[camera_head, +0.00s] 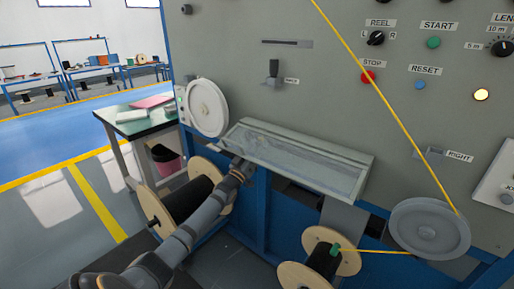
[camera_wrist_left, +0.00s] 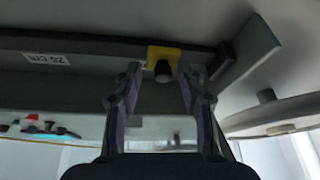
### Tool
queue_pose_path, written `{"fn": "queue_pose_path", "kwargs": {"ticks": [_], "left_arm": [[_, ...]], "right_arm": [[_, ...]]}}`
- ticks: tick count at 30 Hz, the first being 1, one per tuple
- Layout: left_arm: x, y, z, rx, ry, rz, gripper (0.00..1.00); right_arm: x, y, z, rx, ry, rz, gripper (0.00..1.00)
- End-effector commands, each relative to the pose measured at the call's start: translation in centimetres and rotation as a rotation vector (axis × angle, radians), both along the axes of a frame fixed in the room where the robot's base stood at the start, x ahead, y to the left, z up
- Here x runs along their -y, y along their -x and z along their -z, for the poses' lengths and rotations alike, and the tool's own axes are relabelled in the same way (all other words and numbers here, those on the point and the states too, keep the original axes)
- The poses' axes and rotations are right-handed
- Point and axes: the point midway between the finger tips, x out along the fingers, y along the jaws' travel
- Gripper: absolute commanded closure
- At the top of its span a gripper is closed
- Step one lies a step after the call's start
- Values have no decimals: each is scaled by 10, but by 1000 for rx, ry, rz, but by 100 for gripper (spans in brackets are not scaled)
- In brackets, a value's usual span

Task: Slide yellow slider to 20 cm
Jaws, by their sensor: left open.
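The yellow slider (camera_wrist_left: 160,53) with a black knob (camera_wrist_left: 163,72) sits on a dark rail (camera_wrist_left: 105,45) in the left wrist view. My left gripper (camera_wrist_left: 159,80) is open, one finger on each side of the knob. I cannot tell whether either finger touches it. A white label (camera_wrist_left: 47,58) with upside-down "cm" lettering lies left of the slider; its number is hard to read. In the head view my left gripper (camera_head: 238,170) is at the lower left edge of the glass-topped box (camera_head: 300,160), and the slider is hidden. My right gripper is not seen.
The grey machine panel (camera_head: 330,85) rises behind the box. A white disc (camera_head: 206,107) is left of it. A grey pulley (camera_head: 428,230) carries yellow cable at right. Spools (camera_head: 185,205) and (camera_head: 325,262) stand below, and a green-topped table (camera_head: 140,122) stands left.

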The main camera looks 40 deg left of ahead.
Motion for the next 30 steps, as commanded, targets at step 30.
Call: {"fn": "queue_pose_path", "kwargs": {"ticks": [30], "left_arm": [[10,111,46,0,0,1,59]], "right_arm": [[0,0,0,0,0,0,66]]}}
